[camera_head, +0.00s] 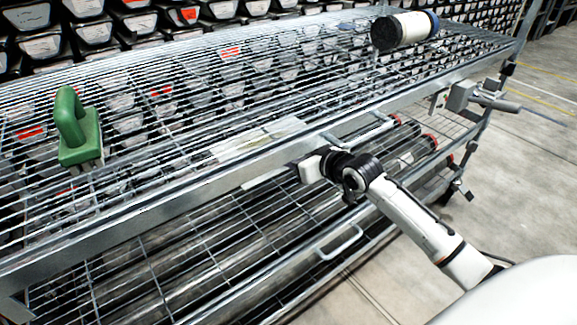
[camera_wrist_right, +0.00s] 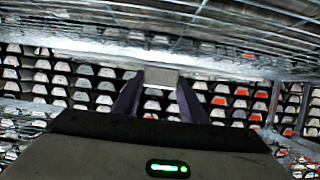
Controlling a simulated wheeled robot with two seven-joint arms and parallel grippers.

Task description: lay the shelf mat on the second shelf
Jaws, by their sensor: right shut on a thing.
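The shelf mat appears to be the pale flat sheet (camera_head: 258,140) seen through the wires of the top shelf, lying or held below that deck. My right gripper (camera_head: 305,169) reaches in under the front rail of the top shelf, at the mat's near side. Its fingertips are hidden by the rail in the head view. In the wrist view the two dark purple fingers (camera_wrist_right: 160,88) close on a small grey piece (camera_wrist_right: 161,77) at the mat's near edge. I cannot tell whether the mat touches the second shelf. My left gripper is not in view.
A green-handled brush (camera_head: 80,130) stands on the top wire shelf (camera_head: 190,110) at the left. A white and black cylinder (camera_head: 405,30) lies at its far right. The front rail (camera_head: 200,185) runs just above my right gripper. Long core tubes (camera_head: 415,150) lie lower down.

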